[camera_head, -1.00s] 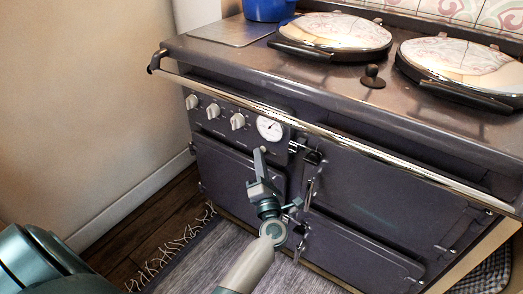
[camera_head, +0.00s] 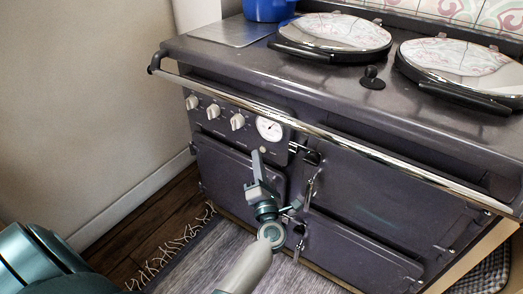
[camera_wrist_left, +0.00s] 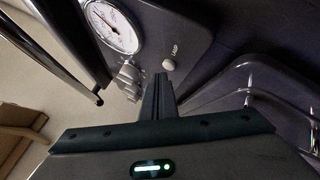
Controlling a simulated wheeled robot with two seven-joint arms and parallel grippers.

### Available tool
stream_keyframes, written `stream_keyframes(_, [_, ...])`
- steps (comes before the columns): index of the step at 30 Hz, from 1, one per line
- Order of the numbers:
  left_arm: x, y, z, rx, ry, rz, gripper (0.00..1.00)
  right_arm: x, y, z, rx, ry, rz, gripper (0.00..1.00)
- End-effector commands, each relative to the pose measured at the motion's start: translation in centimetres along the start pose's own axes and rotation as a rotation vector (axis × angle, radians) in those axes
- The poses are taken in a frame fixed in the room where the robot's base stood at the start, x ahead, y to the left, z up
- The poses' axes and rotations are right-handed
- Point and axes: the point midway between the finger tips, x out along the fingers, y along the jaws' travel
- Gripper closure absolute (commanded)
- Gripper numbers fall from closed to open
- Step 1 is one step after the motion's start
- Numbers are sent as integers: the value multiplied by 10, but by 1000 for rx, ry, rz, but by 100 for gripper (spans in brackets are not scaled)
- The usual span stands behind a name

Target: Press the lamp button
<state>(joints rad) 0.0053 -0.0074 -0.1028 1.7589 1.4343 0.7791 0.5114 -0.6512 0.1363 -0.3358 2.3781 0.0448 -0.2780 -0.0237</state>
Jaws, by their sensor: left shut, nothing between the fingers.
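The lamp button (camera_wrist_left: 169,65) is a small round pale knob on the stove's dark front panel, beside the word LAMP in the left wrist view. In the head view it shows as a tiny pale dot (camera_head: 263,150) right of the fingertips and below the dial. My left gripper (camera_head: 256,156) is shut and empty, pointing up at the panel. In the left wrist view its closed fingers (camera_wrist_left: 160,78) end just below and left of the button, with a small gap seen between them. Depth to the panel is hard to judge. My right gripper is not in view.
The round white dial (camera_head: 269,128) and several grey knobs (camera_head: 214,111) sit on the same panel. A chrome rail (camera_head: 340,146) runs along the stove front above. Oven doors with metal latches (camera_head: 313,185) lie right of the gripper. A fringed rug (camera_head: 200,250) covers the floor.

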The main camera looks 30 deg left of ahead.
Motion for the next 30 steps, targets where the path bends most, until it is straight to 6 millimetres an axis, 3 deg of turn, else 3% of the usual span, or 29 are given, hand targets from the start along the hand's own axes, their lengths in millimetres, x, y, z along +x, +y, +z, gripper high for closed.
stream_keyframes(30, [-42, 31, -30, 1, 0, 0, 100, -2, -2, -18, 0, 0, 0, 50])
